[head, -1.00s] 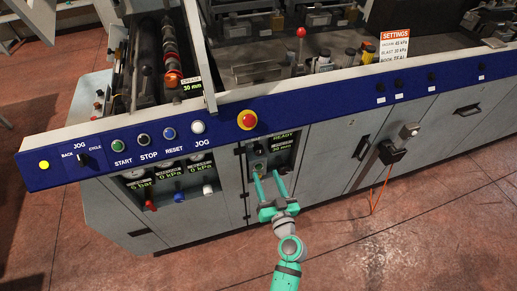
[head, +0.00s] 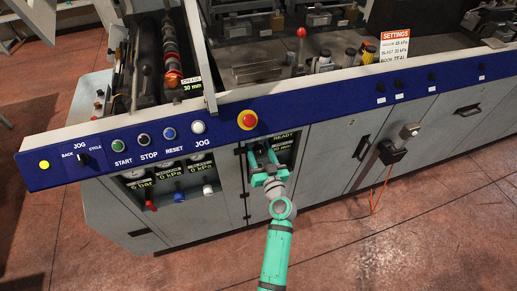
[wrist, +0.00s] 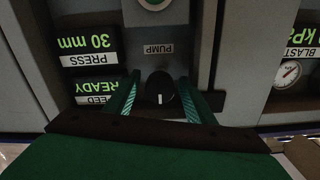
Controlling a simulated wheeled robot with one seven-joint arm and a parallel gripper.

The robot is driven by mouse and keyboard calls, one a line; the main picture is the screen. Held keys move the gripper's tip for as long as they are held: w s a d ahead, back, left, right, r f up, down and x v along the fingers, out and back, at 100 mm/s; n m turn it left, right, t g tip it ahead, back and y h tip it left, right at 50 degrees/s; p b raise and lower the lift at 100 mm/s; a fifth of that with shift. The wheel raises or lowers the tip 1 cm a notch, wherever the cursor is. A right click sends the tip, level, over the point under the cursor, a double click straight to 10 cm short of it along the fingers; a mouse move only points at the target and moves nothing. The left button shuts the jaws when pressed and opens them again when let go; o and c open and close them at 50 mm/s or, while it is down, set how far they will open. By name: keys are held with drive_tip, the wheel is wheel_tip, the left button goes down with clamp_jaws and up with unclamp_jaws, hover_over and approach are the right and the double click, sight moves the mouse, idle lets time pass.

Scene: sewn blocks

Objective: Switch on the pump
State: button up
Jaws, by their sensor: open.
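The black pump knob (wrist: 161,88) sits on a grey panel under an upside-down PUMP label (wrist: 158,48) in the wrist view. A white mark on the knob lies toward the bottom of that picture. My gripper (wrist: 160,78) is open, with one green finger on each side of the knob. I cannot tell whether either finger touches it. In the head view my gripper (head: 262,152) reaches into the recessed panel below the blue rail and hides the knob.
A display reading READY and 30 mm (wrist: 88,62) is beside the knob. The red emergency stop (head: 247,120) is on the blue rail (head: 330,100) above my gripper. Pressure gauges (head: 166,173) are to the left.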

drive_tip(key=shift+w+a, duration=0.1)
drive_tip(key=shift+w, duration=0.05)
drive_tip(key=c, duration=1.1)
drive_tip(key=shift+o, duration=0.2)
drive_tip(key=shift+m, duration=0.4)
drive_tip(key=m, duration=1.1)
